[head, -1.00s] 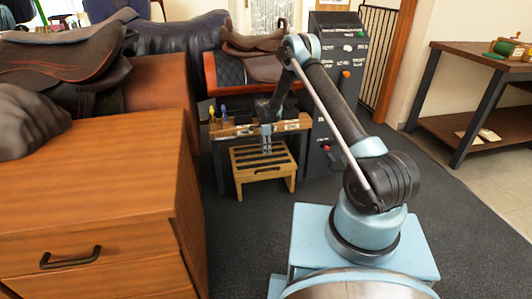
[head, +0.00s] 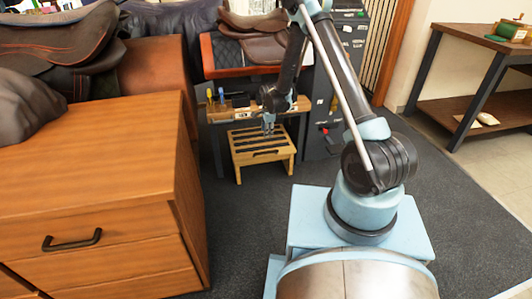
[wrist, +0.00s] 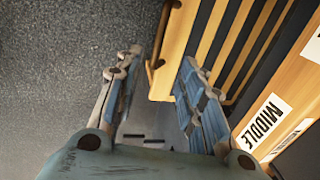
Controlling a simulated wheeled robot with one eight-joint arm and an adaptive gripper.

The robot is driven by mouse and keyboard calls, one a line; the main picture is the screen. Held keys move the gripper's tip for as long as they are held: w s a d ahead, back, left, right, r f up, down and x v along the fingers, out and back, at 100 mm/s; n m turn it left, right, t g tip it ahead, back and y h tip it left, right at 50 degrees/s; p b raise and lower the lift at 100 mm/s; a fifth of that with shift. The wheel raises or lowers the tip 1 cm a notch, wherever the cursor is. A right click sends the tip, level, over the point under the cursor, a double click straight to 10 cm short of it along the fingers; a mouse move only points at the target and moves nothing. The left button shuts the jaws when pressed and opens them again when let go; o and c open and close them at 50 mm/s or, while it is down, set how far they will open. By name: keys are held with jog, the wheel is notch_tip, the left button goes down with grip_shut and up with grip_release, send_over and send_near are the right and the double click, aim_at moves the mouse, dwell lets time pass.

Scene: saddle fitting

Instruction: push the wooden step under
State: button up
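The wooden step (head: 262,148) is a low light-wood stool with dark slots in its top. It stands on the dark carpet in front of a workbench (head: 228,114), close to its front edge. My gripper (head: 268,126) points down at the step's back edge, near the bench front. In the wrist view the step's slatted top (wrist: 225,40) lies beyond the right finger, with a rod-like handle along its edge. My gripper (wrist: 160,72) has its two fingers apart with nothing between them. Whether a finger touches the step cannot be told.
A wooden board labelled MIDDLE (wrist: 268,122) lies close to the right finger. A dark control cabinet (head: 322,120) stands right of the step. A large wooden drawer cabinet (head: 110,200) fills the left. A side table (head: 470,95) is far right. Carpet (head: 235,225) before the step is clear.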

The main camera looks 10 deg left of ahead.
jog(key=w+f, duration=0.1)
jog(key=f, duration=0.4)
jog(key=w+f, duration=0.1)
jog(key=f, duration=0.5)
jog(key=w+a+f, duration=0.1)
jog(key=f, duration=0.4)
jog(key=shift+a+f, duration=0.1)
jog(key=shift+f, duration=0.3)
grip_shut()
